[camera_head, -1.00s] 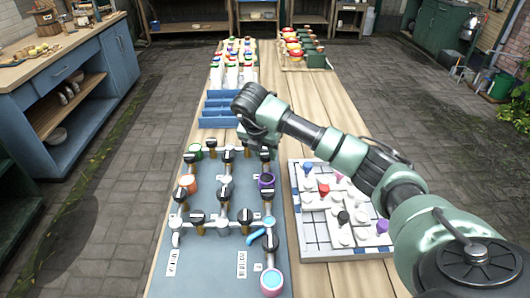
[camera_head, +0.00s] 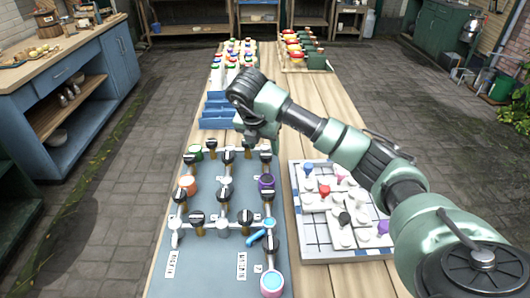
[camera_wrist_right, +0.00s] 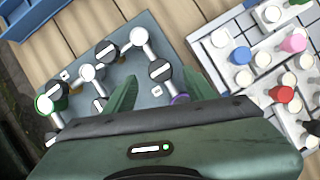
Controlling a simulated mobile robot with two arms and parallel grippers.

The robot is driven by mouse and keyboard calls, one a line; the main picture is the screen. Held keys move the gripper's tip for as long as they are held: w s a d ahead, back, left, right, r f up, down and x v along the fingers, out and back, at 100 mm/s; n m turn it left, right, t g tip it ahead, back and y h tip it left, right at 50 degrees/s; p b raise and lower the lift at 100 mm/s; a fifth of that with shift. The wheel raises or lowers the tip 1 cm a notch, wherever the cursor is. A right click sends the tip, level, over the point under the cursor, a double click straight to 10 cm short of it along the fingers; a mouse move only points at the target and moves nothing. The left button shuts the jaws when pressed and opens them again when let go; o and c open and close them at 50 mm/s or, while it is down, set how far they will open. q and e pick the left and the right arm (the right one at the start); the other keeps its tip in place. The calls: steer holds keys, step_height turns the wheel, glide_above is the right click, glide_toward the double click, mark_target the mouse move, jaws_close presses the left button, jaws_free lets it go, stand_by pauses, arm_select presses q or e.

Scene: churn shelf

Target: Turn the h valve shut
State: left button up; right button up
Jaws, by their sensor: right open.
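A grey valve board (camera_head: 206,275) lies on the wooden table. The small letter tags are too small to read, so I cannot tell which valve is h. My right gripper (camera_wrist_right: 158,88) is open, its two green fingers pointing down over the board's far right part. In the right wrist view a black-handled valve (camera_wrist_right: 160,70) shows between and beyond the fingertips; contact cannot be told. In the head view my wrist hides the fingertips. My left gripper is out of view.
A white tiled puzzle board (camera_head: 313,235) with coloured knobs stands right of the valve board. A blue bin rack (camera_head: 218,122) and bottles (camera_head: 232,75) stand beyond it. The table's middle right strip (camera_head: 325,110) is bare.

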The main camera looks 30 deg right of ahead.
steer(key=v, duration=0.3)
steer(key=shift+a+r, duration=0.1)
steer(key=shift+r, duration=0.2)
